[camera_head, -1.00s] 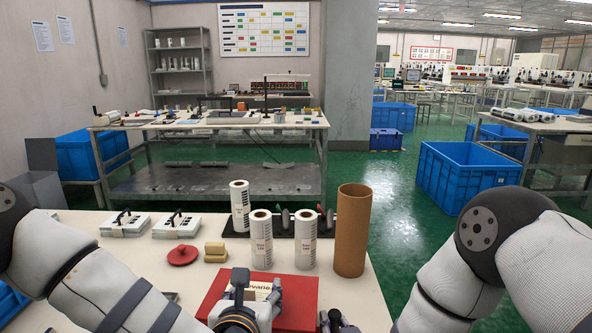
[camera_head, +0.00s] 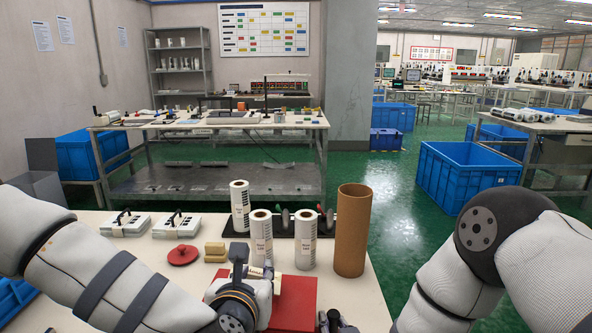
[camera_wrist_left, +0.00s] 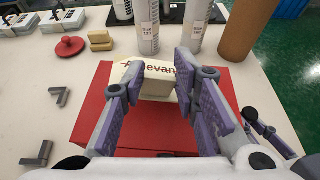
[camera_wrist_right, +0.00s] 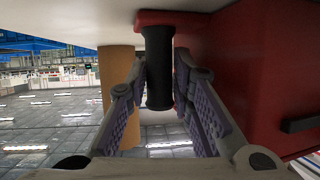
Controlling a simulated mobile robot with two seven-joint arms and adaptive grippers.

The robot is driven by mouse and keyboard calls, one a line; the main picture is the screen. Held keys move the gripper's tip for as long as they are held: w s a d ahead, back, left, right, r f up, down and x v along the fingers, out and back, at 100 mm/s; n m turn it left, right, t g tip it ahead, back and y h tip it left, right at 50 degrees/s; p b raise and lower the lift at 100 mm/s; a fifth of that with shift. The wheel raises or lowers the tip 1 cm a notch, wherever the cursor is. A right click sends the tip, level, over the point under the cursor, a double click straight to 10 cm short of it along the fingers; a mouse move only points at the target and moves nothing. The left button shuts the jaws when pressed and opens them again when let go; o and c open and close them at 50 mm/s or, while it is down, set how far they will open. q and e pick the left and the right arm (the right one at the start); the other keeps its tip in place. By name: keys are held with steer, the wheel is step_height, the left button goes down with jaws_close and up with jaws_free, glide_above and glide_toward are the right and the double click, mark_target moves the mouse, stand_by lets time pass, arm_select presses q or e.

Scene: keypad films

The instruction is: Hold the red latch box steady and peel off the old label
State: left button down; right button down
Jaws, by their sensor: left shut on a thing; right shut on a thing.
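The red latch box (camera_head: 294,303) lies on the near part of the table. It also shows in the left wrist view (camera_wrist_left: 92,115). The old label (camera_wrist_left: 150,78) is pale with dark lettering, partly hidden by fingers. My left gripper (camera_head: 253,264) is over the box's far left part, shut on the label; its fingers (camera_wrist_left: 158,82) cross it. How much of the label still sticks cannot be told. My right gripper (camera_wrist_right: 158,85) is shut on the black handle (camera_wrist_right: 158,60) at the box's side. In the head view it is low, right of the box (camera_head: 336,322).
White rolls (camera_head: 261,240) and a brown tube (camera_head: 351,230) stand behind the box. A red disc (camera_head: 182,255), tan blocks (camera_head: 215,252) and white devices (camera_head: 176,225) lie to the left. The table (camera_head: 368,304) is bare right of the box.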

arm_select(q)
steer(key=shift+r, duration=2.1)
arm_select(e)
steer(key=c, duration=1.3)
jaws_free()
steer(key=shift+v, duration=4.5)
steer(key=shift+r, duration=0.1)
step_height(320, 180, up, 5)
steer(key=shift+f, duration=0.1)
